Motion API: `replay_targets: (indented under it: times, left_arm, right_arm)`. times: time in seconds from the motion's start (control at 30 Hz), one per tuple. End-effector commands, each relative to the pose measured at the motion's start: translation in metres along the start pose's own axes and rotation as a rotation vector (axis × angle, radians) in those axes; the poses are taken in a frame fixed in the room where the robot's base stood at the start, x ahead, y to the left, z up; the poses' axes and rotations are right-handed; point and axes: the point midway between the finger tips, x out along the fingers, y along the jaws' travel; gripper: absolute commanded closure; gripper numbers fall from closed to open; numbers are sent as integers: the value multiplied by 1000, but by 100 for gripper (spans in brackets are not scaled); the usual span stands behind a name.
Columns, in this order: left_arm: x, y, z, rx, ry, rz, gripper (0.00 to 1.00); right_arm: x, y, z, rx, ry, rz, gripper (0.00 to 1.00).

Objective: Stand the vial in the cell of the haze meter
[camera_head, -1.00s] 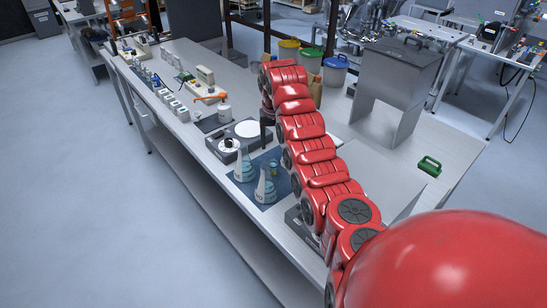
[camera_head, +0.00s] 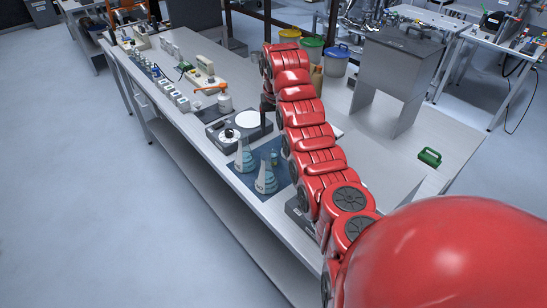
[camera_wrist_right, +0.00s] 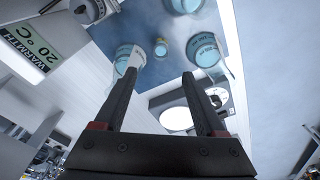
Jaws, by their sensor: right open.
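The vial (camera_head: 274,158) is small, with blue liquid, and stands on the dark blue mat beside conical flasks. In the right wrist view the vial (camera_wrist_right: 162,47) shows beyond and roughly between my right fingertips, apart from them. My right gripper (camera_wrist_right: 160,62) is open and empty. In the head view my right gripper (camera_head: 267,105) is a dark shape hanging under the far end of my red arm, mostly hidden. I cannot tell which device is the haze meter; its cell is not made out. My left gripper is not in view.
Flasks with blue liquid (camera_head: 245,158) (camera_head: 265,180) stand close to the vial; several show in the wrist view. A device with a white round plate (camera_head: 250,119) is behind them. A device reading WARMTH 20 °C (camera_wrist_right: 35,42) is at wrist-view left.

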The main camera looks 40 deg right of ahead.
Motion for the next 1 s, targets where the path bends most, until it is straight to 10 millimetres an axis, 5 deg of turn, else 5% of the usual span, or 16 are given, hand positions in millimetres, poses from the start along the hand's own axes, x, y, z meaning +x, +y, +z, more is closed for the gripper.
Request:
replay_targets:
  times: [0.17,0.7,1.0]
  left_arm:
    - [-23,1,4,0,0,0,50]
    - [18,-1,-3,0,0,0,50]
    - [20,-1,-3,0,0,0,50]
  right_arm:
    - [39,-1,2,-2,-2,3,28]
    - [83,-2,-2,0,-3,2,28]
    - [109,-2,-2,-1,-1,2,28]
